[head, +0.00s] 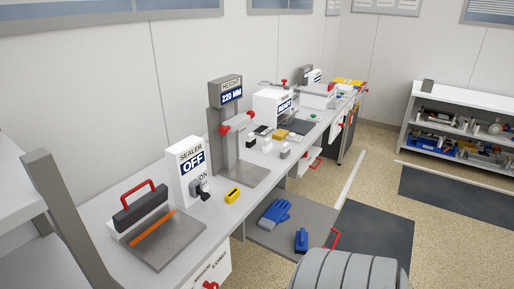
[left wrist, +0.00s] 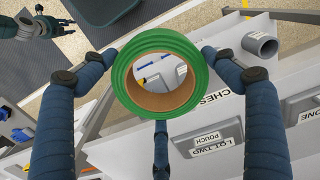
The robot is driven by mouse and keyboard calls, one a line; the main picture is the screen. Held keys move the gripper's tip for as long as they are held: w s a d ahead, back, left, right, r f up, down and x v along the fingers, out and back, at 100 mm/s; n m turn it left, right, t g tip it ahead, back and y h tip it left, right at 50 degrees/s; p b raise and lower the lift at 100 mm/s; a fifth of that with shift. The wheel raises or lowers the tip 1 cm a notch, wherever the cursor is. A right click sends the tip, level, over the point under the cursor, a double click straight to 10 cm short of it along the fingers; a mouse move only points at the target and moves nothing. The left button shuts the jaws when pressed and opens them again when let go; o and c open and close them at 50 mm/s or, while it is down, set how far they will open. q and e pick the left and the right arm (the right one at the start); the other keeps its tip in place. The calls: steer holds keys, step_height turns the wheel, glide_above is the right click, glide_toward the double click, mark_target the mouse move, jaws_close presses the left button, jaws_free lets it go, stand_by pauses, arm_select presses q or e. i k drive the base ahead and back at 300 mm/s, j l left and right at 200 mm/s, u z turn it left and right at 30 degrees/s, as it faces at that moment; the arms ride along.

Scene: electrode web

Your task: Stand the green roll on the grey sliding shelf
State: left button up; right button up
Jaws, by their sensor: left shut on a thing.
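The green roll (left wrist: 119,78) shows end-on in the left wrist view, a green ring around a brown cardboard core with an open hole. My left gripper (left wrist: 159,60) has its blue fingers closed around the outside of the roll. What appears to be my right gripper (left wrist: 40,24) shows dark and partly cut off at the upper left; its opening is unclear. A grey board (head: 268,235) with a red handle, seemingly the sliding shelf, sticks out low beside the bench in the head view. Neither gripper nor the roll shows in the head view.
Blue gloves (head: 275,213) and a blue object (head: 301,240) lie on the grey board. A grey tube (left wrist: 262,45) and labelled pouch box (left wrist: 208,138) are near the roll.

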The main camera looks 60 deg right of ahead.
mark_target(316, 217)
steer(key=k+z, duration=0.1)
steer(key=z, duration=0.3)
steer(key=k+z, duration=0.15)
steer(key=z, duration=0.25)
steer(key=k+l+z, duration=0.1)
steer(key=z, duration=0.3)
steer(key=i+l+z, duration=0.3)
steer(key=z, duration=0.15)
steer(key=i+l+z, duration=0.5)
steer(key=i+z, duration=0.2)
steer(key=z, duration=0.15)
steer(key=i+l, duration=0.1)
steer(key=i, duration=0.55)
